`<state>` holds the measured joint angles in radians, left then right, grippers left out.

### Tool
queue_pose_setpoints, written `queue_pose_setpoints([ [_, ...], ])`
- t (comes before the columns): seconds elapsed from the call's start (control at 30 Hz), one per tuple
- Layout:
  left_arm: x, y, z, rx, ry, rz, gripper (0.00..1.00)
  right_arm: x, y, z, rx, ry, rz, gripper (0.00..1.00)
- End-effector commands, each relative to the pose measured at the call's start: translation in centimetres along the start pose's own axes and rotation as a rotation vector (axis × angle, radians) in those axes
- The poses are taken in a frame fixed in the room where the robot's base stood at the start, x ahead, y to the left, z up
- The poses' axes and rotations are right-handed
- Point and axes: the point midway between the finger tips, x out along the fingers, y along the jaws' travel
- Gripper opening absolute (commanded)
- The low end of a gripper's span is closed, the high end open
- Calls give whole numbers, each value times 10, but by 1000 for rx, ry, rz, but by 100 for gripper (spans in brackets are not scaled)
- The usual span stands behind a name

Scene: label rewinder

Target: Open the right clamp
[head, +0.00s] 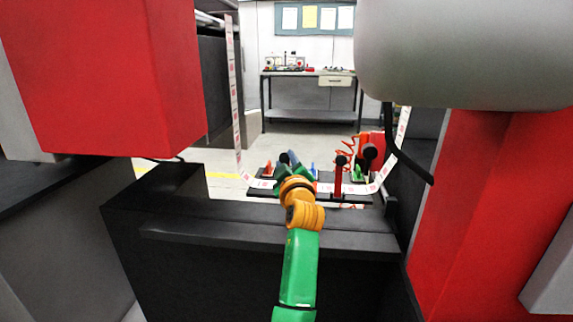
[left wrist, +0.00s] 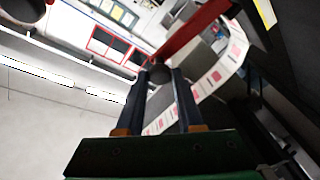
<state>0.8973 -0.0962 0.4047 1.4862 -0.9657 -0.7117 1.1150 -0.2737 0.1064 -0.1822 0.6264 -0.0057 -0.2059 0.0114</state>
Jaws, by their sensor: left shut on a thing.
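My left gripper (head: 287,168), on a green and orange arm, is at the black clamp platform (head: 350,198) in the head view. In the left wrist view its dark fingers (left wrist: 160,82) are closed around the dark round knob (left wrist: 159,72) of a red lever (left wrist: 195,32). I cannot tell from the head view which clamp this lever belongs to, as the gripper hides that spot. Right of the gripper stands an upright red lever (head: 338,180) with a black knob (head: 341,160). My right gripper is not in view.
A white label strip (head: 235,100) with pink marks runs down, across the platform and up to the right. A red coiled hose (head: 346,151) and small coloured parts are close by. A dark ledge (head: 260,215) lies in front. A workbench (head: 312,74) stands far back.

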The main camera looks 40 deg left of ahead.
Motion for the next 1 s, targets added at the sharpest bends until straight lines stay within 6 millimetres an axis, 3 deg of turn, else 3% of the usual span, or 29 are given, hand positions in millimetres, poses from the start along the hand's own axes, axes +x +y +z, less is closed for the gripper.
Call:
queue_pose_setpoints([
  [0.07, 0, 0, -1, 0, 2, 0, 0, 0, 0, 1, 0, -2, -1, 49],
  [0.1, 0, 0, -1, 0, 2, 0, 39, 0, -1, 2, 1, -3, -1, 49],
  [0.2, 0, 0, 0, 0, 1, -1, 66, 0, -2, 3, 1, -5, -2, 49],
  [0.53, -4, 0, 0, -1, 0, 0, 66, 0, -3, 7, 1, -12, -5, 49],
  [0.8, -56, -1, 2, -3, -2, 1, 66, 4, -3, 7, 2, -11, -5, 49],
  [1.0, -71, -1, 0, -1, 0, -1, 66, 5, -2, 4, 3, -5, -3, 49],
])
